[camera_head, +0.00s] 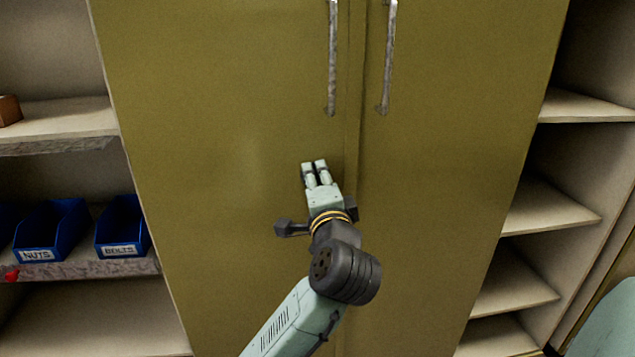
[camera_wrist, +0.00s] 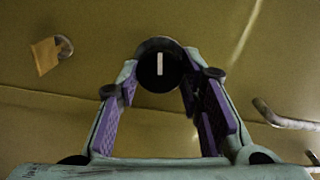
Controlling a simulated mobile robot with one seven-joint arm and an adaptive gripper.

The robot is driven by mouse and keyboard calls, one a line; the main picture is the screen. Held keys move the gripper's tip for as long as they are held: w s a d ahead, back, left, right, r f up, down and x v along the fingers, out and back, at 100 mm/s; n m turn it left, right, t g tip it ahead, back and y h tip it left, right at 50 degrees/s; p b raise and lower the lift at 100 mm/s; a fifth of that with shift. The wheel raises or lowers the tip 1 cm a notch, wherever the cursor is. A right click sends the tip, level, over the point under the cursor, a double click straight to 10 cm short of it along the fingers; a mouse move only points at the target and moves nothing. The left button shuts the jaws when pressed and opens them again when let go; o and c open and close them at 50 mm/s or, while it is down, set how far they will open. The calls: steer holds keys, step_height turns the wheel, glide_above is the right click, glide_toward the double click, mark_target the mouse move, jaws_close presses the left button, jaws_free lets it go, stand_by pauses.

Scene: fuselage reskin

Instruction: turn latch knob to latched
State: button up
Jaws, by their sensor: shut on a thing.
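The latch knob (camera_wrist: 160,72) is round and black, with a white line that stands upright in the wrist view. It is on the olive cabinet door (camera_head: 220,120). My gripper (camera_head: 314,167) reaches the door below the handles, near the seam between the doors. In the wrist view its purple-lined fingers (camera_wrist: 160,85) stand on either side of the knob and are shut on it near their tips. The head view does not show the knob, as my gripper covers it. I cannot tell from the line alone whether the latch is engaged.
Two metal door handles (camera_head: 332,60) (camera_head: 388,60) hang above my gripper. A tan tag (camera_wrist: 45,56) beside a round metal piece is on the door. Blue bins marked NUTS (camera_head: 52,228) and BOLTS (camera_head: 122,228) sit on the left shelf. Open shelves (camera_head: 548,207) stand at right.

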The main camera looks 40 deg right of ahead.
steer(key=shift+m, duration=1)
steer(key=o, duration=1.1)
